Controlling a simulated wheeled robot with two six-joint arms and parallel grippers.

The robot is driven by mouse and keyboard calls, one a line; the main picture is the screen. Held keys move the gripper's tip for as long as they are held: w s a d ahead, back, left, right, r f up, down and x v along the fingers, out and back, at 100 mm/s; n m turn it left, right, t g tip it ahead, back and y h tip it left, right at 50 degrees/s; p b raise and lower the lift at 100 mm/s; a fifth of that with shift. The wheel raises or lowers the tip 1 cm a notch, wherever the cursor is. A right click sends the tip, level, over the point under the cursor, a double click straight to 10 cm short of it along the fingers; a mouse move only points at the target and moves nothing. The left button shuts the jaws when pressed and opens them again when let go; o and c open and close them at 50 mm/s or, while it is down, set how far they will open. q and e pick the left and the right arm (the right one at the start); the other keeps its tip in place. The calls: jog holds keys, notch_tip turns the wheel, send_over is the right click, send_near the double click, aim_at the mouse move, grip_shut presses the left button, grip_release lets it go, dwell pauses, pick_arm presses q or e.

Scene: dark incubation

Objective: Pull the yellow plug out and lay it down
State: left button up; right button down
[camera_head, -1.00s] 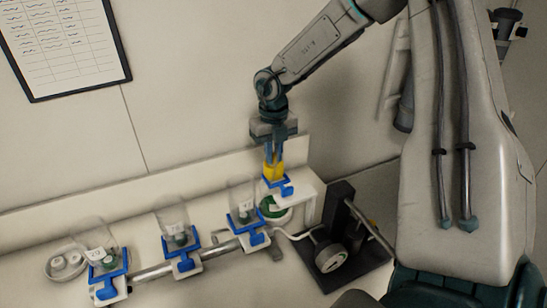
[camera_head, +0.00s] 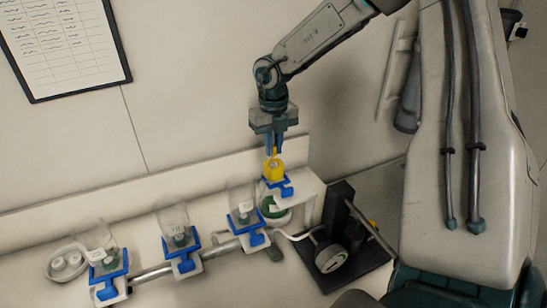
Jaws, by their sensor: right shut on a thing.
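The yellow plug (camera_head: 273,170) sits at the blue clip of the rightmost, raised white holder (camera_head: 303,187). My right gripper (camera_head: 274,153) comes down from above, its fingers shut on the narrow top of the yellow plug. The plug's wider body shows below the fingertips, and its lower end is hidden by the blue clip (camera_head: 279,187). I cannot tell whether the plug is still seated. My left gripper is not in view.
Several clear vessels with blue clips stand in a row along a metal pipe (camera_head: 152,276) to the left. A dark stand with a round gauge (camera_head: 330,258) is at the right. A round white dish (camera_head: 67,263) lies at far left. The bench front is clear.

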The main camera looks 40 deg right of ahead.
jog(key=shift+r, duration=1.65)
jog(key=shift+r, duration=0.1)
